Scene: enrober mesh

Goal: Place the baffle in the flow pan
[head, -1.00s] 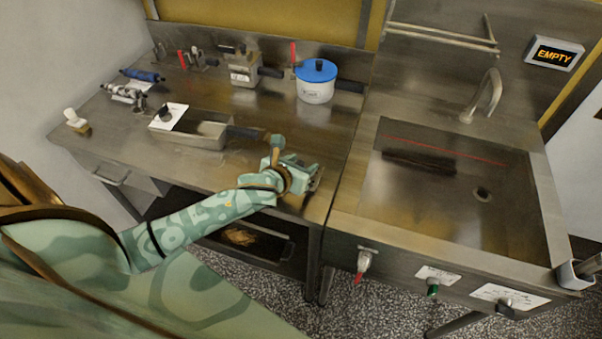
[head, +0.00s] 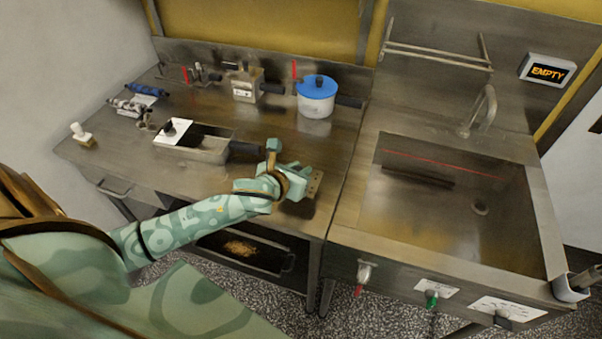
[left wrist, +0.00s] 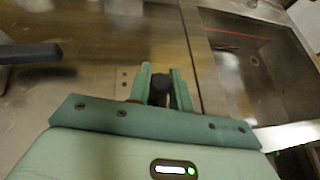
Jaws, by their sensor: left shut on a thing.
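My left gripper (head: 296,182) is shut on the black knob (left wrist: 160,91) of a thin metal plate with small holes, which looks like the baffle (head: 316,182). The plate is over the right front of the steel bench; part of it also shows in the left wrist view (left wrist: 123,82). My fingers hide some of it, and I cannot tell its height above the bench. A rectangular metal pan (head: 205,155) with a dark handle, likely the flow pan, stands left of my gripper. A white plate (head: 174,131) with a black knob covers its left end. My right gripper is not in view.
A blue-lidded pot (head: 316,103) and a metal box with handle (head: 244,86) stand behind. Blue-handled rollers (head: 148,91) and a brush (head: 81,135) lie left. A steel basin (head: 440,220) with a tap is right, beneath an EMPTY sign (head: 547,70).

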